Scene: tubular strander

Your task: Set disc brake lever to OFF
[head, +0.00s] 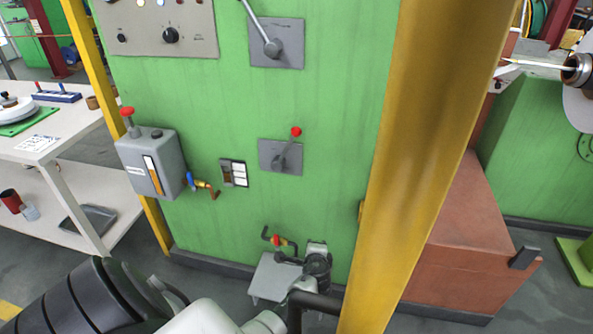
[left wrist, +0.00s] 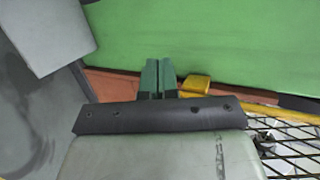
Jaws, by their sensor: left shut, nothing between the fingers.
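On the green cabinet front in the head view, a short lever with a red knob (head: 296,132) stands on a grey plate (head: 268,164), tilted up and slightly right. Above it, a longer lever (head: 258,27) on another grey plate (head: 292,56) leans up and left, its top cut off. I cannot read a label telling which is the disc brake lever. My left gripper (left wrist: 158,75) shows in the left wrist view, its green fingers together and empty. In the head view my left arm reaches in low, below both levers; its fingertips cannot be made out. My right gripper is not in view.
A thick yellow post (head: 418,150) stands right of the levers. A grey oil box (head: 150,165) with a red knob and a small valve (head: 203,185) are on the cabinet's left. A control panel (head: 135,35) is above. A white table (head: 75,150) stands at left.

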